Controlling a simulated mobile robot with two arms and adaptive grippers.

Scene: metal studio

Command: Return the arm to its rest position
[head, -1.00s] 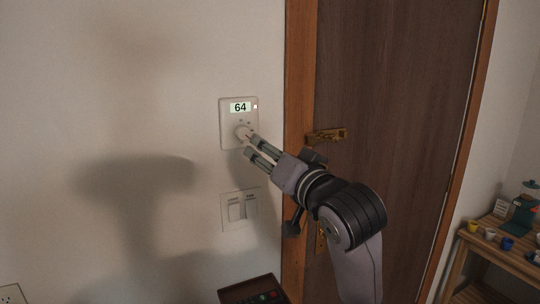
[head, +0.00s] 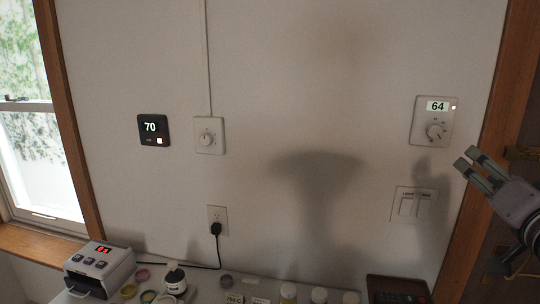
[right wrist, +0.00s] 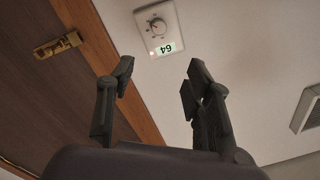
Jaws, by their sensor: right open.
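My right gripper (head: 472,168) is at the right edge of the head view, in front of the wall and door frame. Its two fingers are apart with nothing between them, as the right wrist view (right wrist: 155,85) also shows. It is clear of the white thermostat (head: 433,121), which reads 64 and has a round dial. The thermostat also shows in the right wrist view (right wrist: 157,28), upside down and beyond the fingertips. My left gripper is not in view.
A double light switch (head: 415,204) is below the thermostat. A dark panel reading 70 (head: 153,130) and a white dial plate (head: 209,135) are on the wall at left. Below stands a table with a device (head: 100,268) and several jars. The door (right wrist: 45,95) has a brass latch (right wrist: 58,45).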

